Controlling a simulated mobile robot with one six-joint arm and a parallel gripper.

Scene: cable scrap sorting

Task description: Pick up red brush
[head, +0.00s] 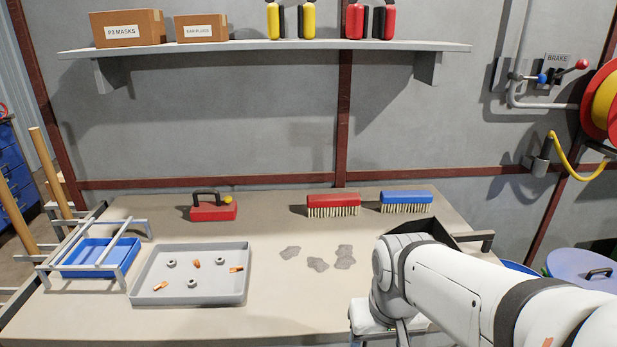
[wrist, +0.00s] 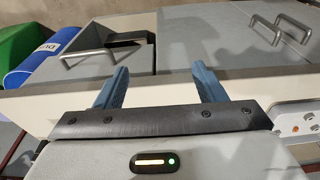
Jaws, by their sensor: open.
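The red brush (head: 333,201) lies at the back of the bench, right of centre in the head view, bristles down. The blue brush (head: 406,198) lies just to its right, a small gap apart. My arm reaches in from the lower right of the head view, nearer the front than the brushes; its fingers cannot be made out there. In the wrist view my gripper (wrist: 160,82) has its two blue fingers spread wide with nothing between them. The red brush is not in the wrist view.
A grey tray (head: 245,291) with nuts and copper bits sits front left. A red block with a black handle (head: 212,210) stands behind it. A blue bin (head: 75,268) is farther left. Grey patches (head: 318,264) mark the bench.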

